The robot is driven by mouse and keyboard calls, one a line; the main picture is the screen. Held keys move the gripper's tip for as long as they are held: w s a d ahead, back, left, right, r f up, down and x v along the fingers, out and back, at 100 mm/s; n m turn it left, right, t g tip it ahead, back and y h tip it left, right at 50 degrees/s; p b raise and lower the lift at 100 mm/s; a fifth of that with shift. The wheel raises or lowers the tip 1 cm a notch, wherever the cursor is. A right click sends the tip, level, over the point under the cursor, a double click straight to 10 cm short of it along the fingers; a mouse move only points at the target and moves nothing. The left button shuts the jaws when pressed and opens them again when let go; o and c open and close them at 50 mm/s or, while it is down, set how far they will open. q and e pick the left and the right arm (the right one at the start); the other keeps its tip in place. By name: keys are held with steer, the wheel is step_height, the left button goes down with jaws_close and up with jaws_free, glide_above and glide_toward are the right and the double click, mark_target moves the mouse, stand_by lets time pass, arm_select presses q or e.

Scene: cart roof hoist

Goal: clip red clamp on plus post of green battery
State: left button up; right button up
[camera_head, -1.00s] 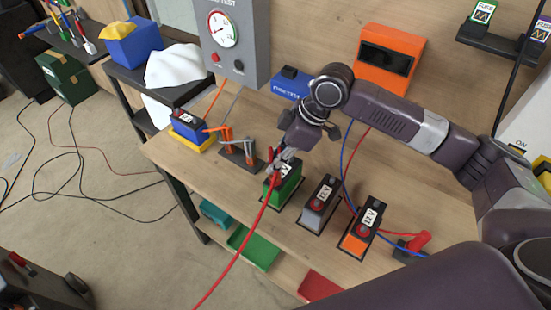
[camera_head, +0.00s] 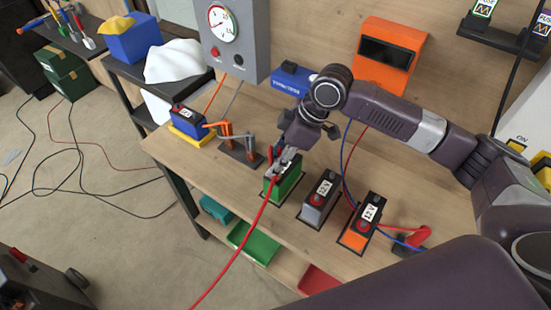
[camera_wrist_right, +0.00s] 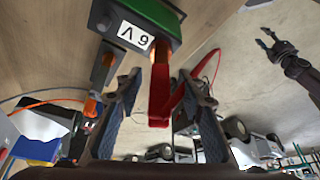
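The green battery (camera_head: 288,184) stands on the bench, and its top is partly hidden by my right gripper (camera_head: 284,164). In the right wrist view the green battery (camera_wrist_right: 150,18) shows a "6V" label. The red clamp (camera_wrist_right: 161,92) is at its top edge, with a red cable running off. My right gripper (camera_wrist_right: 160,98) has its fingers spread on both sides of the clamp, with a gap at least on the left. Whether the jaws grip the plus post is hidden. My left gripper (camera_wrist_right: 264,40) hangs away over the floor, its fingers apart.
A grey battery (camera_head: 319,198) and an orange battery (camera_head: 362,225) stand to the right. A stand with orange and grey clamps (camera_head: 240,148) and a blue battery (camera_head: 187,122) are left. A gauge box (camera_head: 237,50) rises behind. The red cable (camera_head: 238,252) hangs over the bench front.

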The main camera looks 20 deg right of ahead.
steer(key=v, duration=1.2)
steer(key=shift+f, duration=0.1)
